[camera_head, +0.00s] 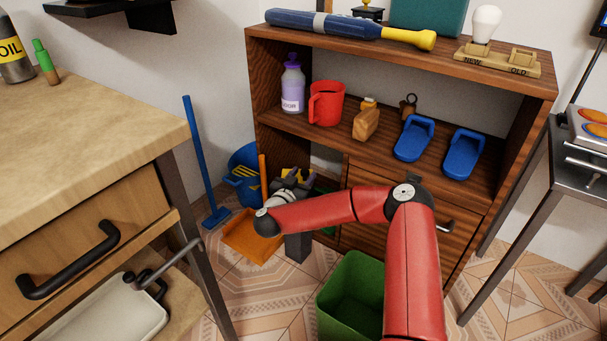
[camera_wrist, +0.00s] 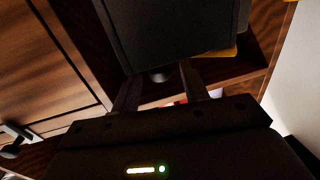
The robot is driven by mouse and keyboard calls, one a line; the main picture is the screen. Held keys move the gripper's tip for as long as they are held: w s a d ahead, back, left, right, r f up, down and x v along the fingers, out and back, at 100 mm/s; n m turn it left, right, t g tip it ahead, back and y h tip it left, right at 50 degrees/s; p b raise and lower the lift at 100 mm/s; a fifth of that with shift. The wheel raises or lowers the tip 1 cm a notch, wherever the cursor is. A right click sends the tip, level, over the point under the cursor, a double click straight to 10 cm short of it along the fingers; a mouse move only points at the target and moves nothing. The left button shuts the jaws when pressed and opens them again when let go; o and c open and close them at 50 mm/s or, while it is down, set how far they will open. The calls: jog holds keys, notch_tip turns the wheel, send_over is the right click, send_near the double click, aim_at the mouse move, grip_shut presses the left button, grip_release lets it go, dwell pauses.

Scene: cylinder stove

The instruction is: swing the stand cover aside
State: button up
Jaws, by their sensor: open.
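A dark, flat-faced piece (camera_wrist: 175,30), which looks like the stand cover, fills the upper middle of the wrist view. A small round dark knob (camera_wrist: 160,75) sticks out from its near edge. My gripper (camera_wrist: 160,84) is open, with one finger on each side of the knob; I cannot tell whether they touch it. In the head view my gripper (camera_head: 292,180) is low in front of the shelf's lower left opening. A dark grey upright block (camera_head: 298,247), perhaps the stand, shows below my wrist. Its top is hidden by my arm.
A wooden shelf unit (camera_head: 290,50) stands behind my gripper, with a drawer at its lower right. An orange dustpan (camera_head: 250,238), blue bucket (camera_head: 244,180) and blue broom (camera_head: 200,160) are to the left. A green bin (camera_head: 348,295) stands in front.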

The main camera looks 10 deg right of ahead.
jog(key=shift+x, duration=1.15)
jog(key=shift+c, duration=0.3)
grip_shut()
